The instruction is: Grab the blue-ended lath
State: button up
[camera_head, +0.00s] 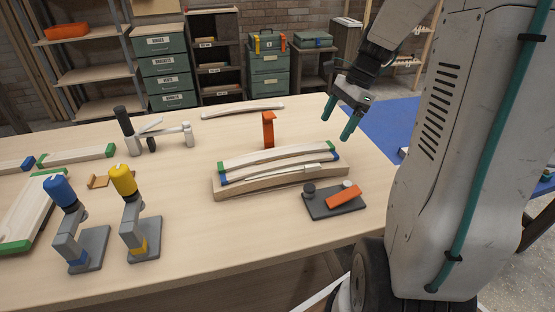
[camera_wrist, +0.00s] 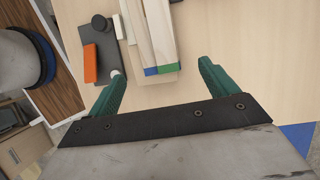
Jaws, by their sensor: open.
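A curved pale lath with blue ends (camera_head: 265,172) lies against a green-ended lath (camera_head: 265,155) on a curved wooden form (camera_head: 270,184) at the middle of the bench. In the wrist view, its blue end (camera_wrist: 151,71) sits beside the green end (camera_wrist: 169,68), both between my fingertips in the picture. My gripper (camera_head: 336,128) has teal fingers, is open and empty, and hangs above the bench, beyond the right end of the laths. Another piece with a blue end (camera_head: 27,163) lies at the far left edge, partly out of view.
An orange post (camera_head: 268,129) stands behind the form. A dark plate (camera_head: 325,205) with an orange block (camera_head: 343,196) lies in front right. Blue-topped (camera_head: 60,191) and yellow-topped (camera_head: 123,180) stands are at left.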

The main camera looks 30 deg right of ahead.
aim_at(325, 147)
jog(key=x, duration=0.7)
jog(key=shift+s+f, duration=0.15)
jog(key=shift+f, duration=0.2)
jog(key=shift+d, duration=0.1)
jog(key=c, duration=1.1)
